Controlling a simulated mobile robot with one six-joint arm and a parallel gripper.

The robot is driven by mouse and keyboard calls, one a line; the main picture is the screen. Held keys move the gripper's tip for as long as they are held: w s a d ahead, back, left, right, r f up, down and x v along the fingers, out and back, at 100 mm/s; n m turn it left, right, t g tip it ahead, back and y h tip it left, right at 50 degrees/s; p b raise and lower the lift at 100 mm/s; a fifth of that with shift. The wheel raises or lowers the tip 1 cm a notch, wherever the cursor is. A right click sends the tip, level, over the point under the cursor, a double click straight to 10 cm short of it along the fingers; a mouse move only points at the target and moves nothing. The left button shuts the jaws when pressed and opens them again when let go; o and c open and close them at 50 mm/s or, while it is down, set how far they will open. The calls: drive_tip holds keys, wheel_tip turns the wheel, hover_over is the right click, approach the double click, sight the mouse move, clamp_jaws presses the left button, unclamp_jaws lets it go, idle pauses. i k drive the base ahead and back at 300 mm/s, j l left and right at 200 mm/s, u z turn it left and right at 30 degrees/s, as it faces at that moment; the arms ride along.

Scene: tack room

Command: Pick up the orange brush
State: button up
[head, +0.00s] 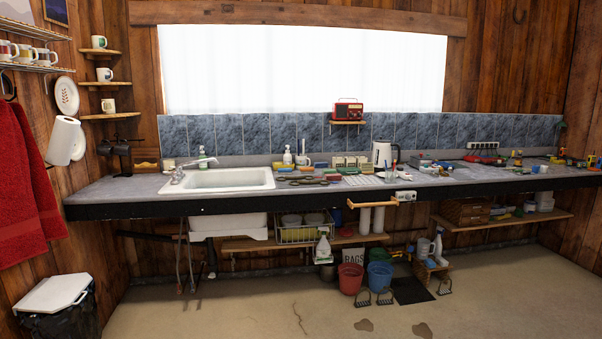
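I cannot pick out the orange brush for certain at this distance. A small orange-yellow item (146,166) lies on the counter left of the sink, near the wall; it may be a brush or a sponge. Several small items, some red or orange, lie on the counter right of the sink, too small to tell apart. My gripper is not in view.
The long counter (115,189) holds a white sink (232,180), a white kettle (384,154) and clutter toward the right. Red (350,278) and blue (380,276) buckets stand on the floor beneath. A bin (55,299) is at left. The front floor is mostly clear.

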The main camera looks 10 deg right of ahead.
sight(310, 169)
drive_tip(key=i+z, duration=0.3)
drive_tip(key=i, duration=1.45)
